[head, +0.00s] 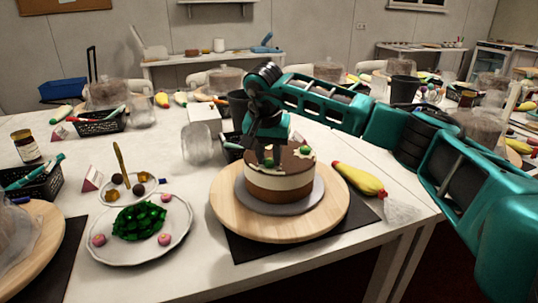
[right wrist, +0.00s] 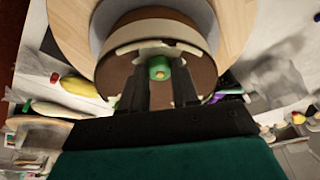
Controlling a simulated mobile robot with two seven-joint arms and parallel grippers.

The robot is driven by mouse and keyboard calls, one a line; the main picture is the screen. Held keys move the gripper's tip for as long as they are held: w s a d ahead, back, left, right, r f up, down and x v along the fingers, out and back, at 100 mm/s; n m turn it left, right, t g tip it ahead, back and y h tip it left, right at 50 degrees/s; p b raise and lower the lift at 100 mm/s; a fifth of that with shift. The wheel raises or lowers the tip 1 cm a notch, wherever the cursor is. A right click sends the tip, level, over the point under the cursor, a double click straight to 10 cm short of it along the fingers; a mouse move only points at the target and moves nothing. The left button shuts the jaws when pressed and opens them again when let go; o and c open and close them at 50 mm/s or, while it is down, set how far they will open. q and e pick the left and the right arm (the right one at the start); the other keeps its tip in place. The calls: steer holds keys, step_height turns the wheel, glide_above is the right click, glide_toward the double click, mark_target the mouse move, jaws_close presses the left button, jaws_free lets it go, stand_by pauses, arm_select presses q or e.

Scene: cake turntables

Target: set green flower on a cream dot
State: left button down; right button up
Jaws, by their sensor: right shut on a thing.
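My right gripper (head: 266,158) is above the top of a round cake (head: 262,190) with brown and cream layers. In the right wrist view the gripper (right wrist: 158,74) is shut on a green flower (right wrist: 158,67) with a yellow centre. The flower is at or just over the brown cake top; I cannot tell whether it touches. Another green piece (head: 305,150) sits on the cake's right side in the head view. My left gripper is not in view.
The cake stands on a grey board on a wooden turntable (head: 225,215). A yellow piping bag (head: 358,179) lies to its right. A white plate (head: 180,238) with a green heap and pink pieces is left. Dark baskets and a clear jar stand behind.

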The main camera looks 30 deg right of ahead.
steer(key=shift+f, duration=0.15)
steer(key=o, duration=0.8)
steer(key=shift+o, duration=0.9)
